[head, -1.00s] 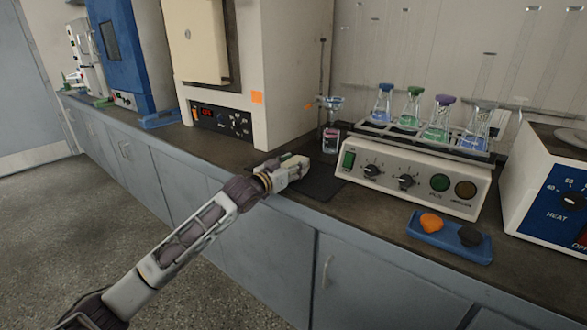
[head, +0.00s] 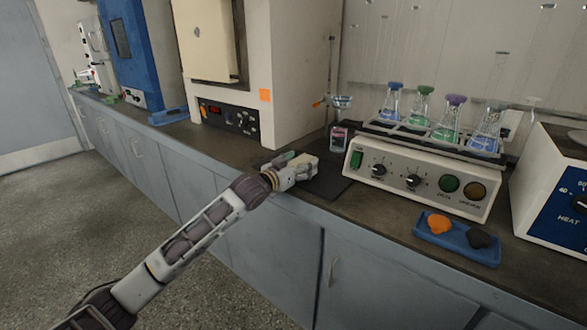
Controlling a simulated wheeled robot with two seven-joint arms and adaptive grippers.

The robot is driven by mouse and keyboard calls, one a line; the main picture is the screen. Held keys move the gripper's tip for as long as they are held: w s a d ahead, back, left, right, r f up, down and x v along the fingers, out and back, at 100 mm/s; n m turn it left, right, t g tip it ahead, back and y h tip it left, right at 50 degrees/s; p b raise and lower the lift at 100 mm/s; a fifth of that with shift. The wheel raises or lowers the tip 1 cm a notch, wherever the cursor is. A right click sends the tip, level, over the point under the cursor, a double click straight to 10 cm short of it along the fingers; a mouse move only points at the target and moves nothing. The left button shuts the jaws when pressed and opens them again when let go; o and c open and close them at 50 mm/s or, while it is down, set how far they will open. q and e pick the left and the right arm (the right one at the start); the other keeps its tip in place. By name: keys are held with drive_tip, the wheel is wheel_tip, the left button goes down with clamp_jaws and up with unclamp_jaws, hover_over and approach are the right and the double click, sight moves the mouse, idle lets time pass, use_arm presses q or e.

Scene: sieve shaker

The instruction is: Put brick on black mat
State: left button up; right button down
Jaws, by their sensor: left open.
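The black mat (head: 330,185) lies flat on the dark counter in front of the shaker's left end. My left gripper (head: 306,170) is over the mat's left side, low and close to the counter's front edge. It is open. A pale, cream block-like shape (head: 305,160) shows at its fingertips; it looks like the brick, at or just above the mat. The hand partly hides it, so I cannot tell whether it touches the mat or the fingers. My right gripper is not in view.
The white shaker (head: 420,185) with several flasks stands right of the mat. A small beaker (head: 338,139) stands behind the mat. A blue tray (head: 457,240) with orange and dark lumps lies front right. A large oven (head: 262,75) stands at the back left.

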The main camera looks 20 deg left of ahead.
sight(295, 165)
use_arm(q)
drive_tip(key=shift+p+v, duration=0.3)
drive_tip(key=shift+v, duration=0.6)
drive_tip(key=shift+s+a+r, duration=0.1)
drive_tip(key=shift+s+a, duration=0.1)
drive_tip(key=shift+s, duration=0.45)
drive_tip(key=shift+p+v, duration=0.45)
drive_tip(key=shift+v, duration=1.6)
drive_tip(key=shift+p+v, duration=0.35)
drive_tip(key=shift+v, duration=0.45)
drive_tip(key=shift+p+v, duration=0.3)
drive_tip(key=shift+v, duration=1.25)
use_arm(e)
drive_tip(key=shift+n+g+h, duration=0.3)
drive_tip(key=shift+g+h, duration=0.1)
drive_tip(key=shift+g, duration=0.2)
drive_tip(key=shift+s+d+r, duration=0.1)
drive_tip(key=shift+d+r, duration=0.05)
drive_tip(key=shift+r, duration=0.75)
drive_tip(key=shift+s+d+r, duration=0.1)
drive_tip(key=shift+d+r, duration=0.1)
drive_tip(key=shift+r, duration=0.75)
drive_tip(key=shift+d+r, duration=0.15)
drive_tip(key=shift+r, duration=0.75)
